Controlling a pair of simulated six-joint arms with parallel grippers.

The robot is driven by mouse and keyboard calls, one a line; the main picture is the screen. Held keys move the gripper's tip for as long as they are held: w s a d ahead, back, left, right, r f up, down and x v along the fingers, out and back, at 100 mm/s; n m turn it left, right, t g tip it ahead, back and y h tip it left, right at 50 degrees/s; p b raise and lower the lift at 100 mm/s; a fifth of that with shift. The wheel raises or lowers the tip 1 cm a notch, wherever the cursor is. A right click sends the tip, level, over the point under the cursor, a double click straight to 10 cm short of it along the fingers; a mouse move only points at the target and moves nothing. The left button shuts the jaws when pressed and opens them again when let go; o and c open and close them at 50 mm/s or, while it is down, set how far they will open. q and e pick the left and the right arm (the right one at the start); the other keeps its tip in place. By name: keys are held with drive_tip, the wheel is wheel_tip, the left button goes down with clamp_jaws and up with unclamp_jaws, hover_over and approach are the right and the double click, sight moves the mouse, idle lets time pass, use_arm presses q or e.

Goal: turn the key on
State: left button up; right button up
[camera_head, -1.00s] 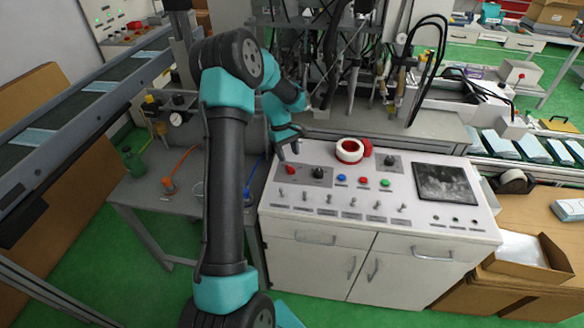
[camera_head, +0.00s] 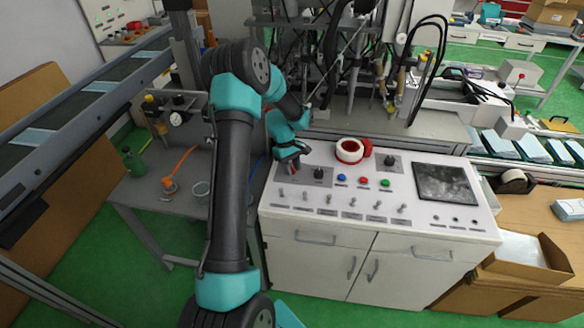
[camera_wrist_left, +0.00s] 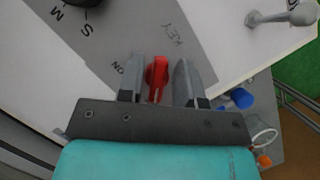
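The red key (camera_wrist_left: 157,76) stands on a grey plate marked "KEY" and "ON" in the left wrist view. My left gripper (camera_wrist_left: 160,82) has its two grey fingers on either side of the key, with a narrow gap showing beside it, so the fingers are apart. In the head view my left gripper (camera_head: 293,160) is down at the left end of the white control panel (camera_head: 330,218) and mostly hides the key. My right gripper is not in view.
A black selector knob (camera_head: 319,174) sits just right of the key. A row of toggle switches (camera_head: 329,199) lies in front. Blue, red and green buttons (camera_head: 364,181) and a red-and-white tape roll (camera_head: 349,151) are further right.

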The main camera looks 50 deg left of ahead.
use_arm(q)
drive_tip(key=c, duration=0.5)
drive_tip(key=shift+m, duration=0.3)
drive_tip(key=m+g, duration=0.1)
drive_tip(key=m, duration=0.2)
drive_tip(key=shift+s, duration=0.15)
drive_tip(key=m+g+y, duration=0.1)
drive_tip(key=m, duration=0.2)
drive_tip(key=shift+s+a+m+g, duration=0.1)
drive_tip(key=shift+m+g, duration=0.2)
drive_tip(key=m+y, duration=0.1)
drive_tip(key=m, duration=0.1)
drive_tip(key=m+g+y, duration=0.1)
drive_tip(key=m, duration=0.2)
drive_tip(key=shift+s+a+m, duration=0.1)
drive_tip(key=shift+a+m, duration=0.05)
drive_tip(key=shift+m, duration=0.15)
drive_tip(key=m+y, duration=0.1)
drive_tip(key=m, duration=0.1)
drive_tip(key=m+y, duration=0.1)
drive_tip(key=m, duration=0.2)
drive_tip(key=shift+a, duration=0.2)
